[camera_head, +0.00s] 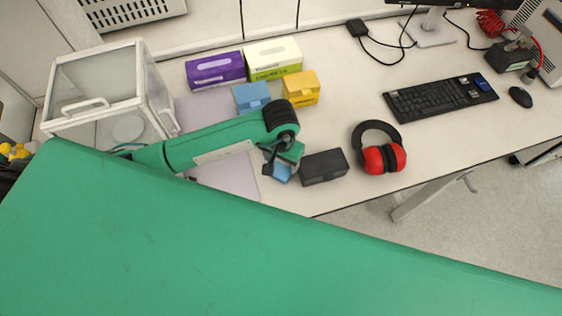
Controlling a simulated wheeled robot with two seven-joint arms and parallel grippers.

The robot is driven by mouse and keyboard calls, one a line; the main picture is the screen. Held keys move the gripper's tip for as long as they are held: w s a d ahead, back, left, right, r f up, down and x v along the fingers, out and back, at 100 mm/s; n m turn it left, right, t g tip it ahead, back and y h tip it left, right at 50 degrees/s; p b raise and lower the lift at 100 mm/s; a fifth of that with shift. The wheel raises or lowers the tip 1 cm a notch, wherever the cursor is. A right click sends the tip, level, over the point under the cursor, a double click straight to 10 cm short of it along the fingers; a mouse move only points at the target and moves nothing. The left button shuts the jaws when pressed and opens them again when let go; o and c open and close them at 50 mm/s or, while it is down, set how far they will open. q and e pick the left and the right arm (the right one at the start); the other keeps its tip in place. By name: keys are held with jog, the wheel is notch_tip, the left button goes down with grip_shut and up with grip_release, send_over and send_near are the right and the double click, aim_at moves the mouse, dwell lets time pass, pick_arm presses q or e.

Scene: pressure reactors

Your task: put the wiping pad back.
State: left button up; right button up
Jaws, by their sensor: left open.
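My left arm comes in from the left, and its gripper (281,168) points down over the front part of the bench. It is open. A small light blue thing (282,173), perhaps the wiping pad, shows under and between the fingers. The gripper hides much of it, and I cannot tell whether they touch. A dark grey box (324,167) lies just right of the gripper. A blue box (252,96) and a yellow box (302,88) stand behind it. My right gripper is not in view.
A glass-walled balance case (96,78) stands at the left. Purple (215,68) and green-white (272,58) cartons stand at the back. Red ear muffs (380,157), a keyboard (440,97) and a mouse (520,96) lie right. The bench's front edge is close to the dark box.

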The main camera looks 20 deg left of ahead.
aim_at(281, 169)
pick_arm(q)
notch_tip(281, 169, up, 8)
jog(key=p, duration=0.2)
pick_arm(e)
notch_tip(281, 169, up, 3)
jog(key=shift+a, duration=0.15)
pick_arm(q)
jog(key=shift+f, duration=0.1)
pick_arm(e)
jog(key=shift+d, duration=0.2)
